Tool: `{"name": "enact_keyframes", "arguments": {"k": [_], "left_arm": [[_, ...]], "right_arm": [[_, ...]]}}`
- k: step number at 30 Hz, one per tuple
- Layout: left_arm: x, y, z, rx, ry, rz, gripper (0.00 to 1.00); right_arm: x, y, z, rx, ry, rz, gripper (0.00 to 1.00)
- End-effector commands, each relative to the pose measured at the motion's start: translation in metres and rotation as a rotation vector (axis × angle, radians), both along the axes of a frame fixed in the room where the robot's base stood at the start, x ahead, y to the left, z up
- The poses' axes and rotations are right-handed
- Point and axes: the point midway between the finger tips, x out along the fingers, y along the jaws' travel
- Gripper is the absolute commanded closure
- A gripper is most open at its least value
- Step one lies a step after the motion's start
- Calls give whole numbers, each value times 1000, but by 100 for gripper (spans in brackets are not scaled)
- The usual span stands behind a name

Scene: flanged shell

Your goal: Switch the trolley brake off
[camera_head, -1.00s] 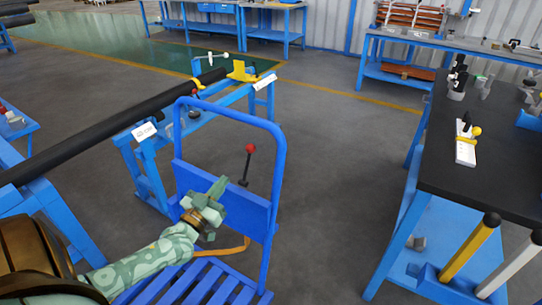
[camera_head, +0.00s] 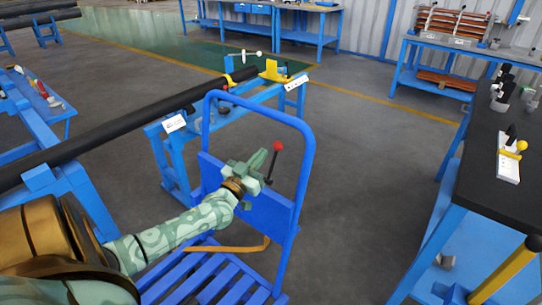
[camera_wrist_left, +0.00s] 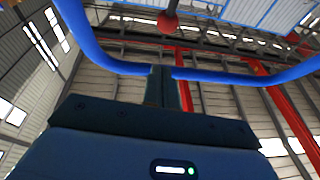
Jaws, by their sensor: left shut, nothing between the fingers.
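The blue trolley (camera_head: 310,160) has an upright hoop handle, a blue panel and a slatted deck. Its brake lever is a dark rod with a red knob (camera_head: 278,146), standing at the panel and leaning slightly right. My left gripper (camera_head: 258,162) is shut and empty, just left of the lever and a little below the knob; I cannot tell whether it touches the rod. In the left wrist view the shut fingers (camera_wrist_left: 168,88) point up, with the red knob (camera_wrist_left: 168,22) beyond them and the blue handle (camera_wrist_left: 100,55) crossing behind. My right gripper is not in view.
A blue stand (camera_head: 225,120) carries a long black pipe (camera_head: 130,127) behind and left of the trolley. A black-topped workbench (camera_head: 485,185) stands to the right. Open grey floor (camera_head: 375,150) lies between the trolley and the bench.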

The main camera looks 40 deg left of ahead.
Motion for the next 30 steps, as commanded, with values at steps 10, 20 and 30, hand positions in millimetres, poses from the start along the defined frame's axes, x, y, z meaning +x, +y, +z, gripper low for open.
{"name": "enact_keyframes", "arguments": {"k": [10, 20, 30], "left_arm": [[46, 11, -17, 1, 4, 1, 100], [51, 12, -15, 1, 1, 0, 100], [54, 12, -11, -3, 24, 2, 100]], "right_arm": [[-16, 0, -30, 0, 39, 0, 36], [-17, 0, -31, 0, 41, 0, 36], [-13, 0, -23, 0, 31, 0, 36]]}}
